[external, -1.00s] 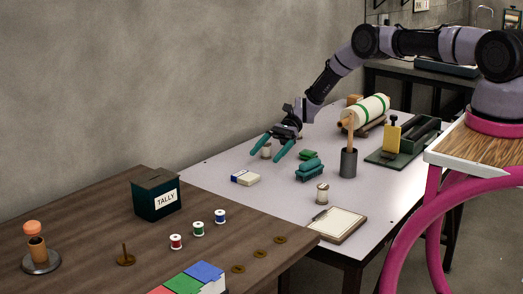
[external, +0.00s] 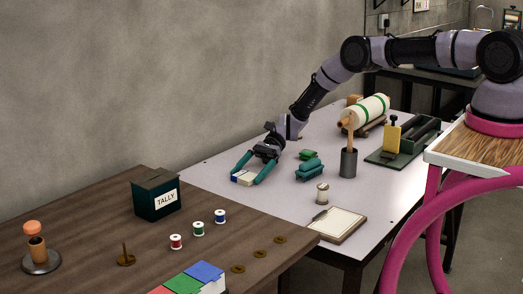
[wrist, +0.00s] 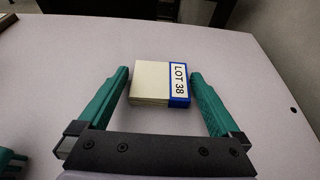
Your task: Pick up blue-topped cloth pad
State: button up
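The cloth pad (external: 242,180) is a cream block with a blue end band, lying flat on the pale table. In the wrist view the pad (wrist: 152,84) shows a white "LOT 38" label on its blue end, which faces right. My gripper (external: 247,177) is open, with one teal finger on each side of the pad. In the wrist view my gripper (wrist: 158,74) has a small gap between the right finger and the blue end, and a narrow gap on the left. The fingers' exact height above the table is hard to tell.
Teal blocks (external: 309,170) and a dark cup (external: 348,163) stand right of my gripper. A small spool (external: 322,193) and a clipboard (external: 338,224) are nearer the front. The wooden table (external: 105,225) at left holds a dark TALLY box (external: 157,198). The wall is close behind.

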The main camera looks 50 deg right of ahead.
jog(key=c, duration=0.9)
jog(key=shift+c, duration=0.2)
jog(key=shift+r, duration=0.1)
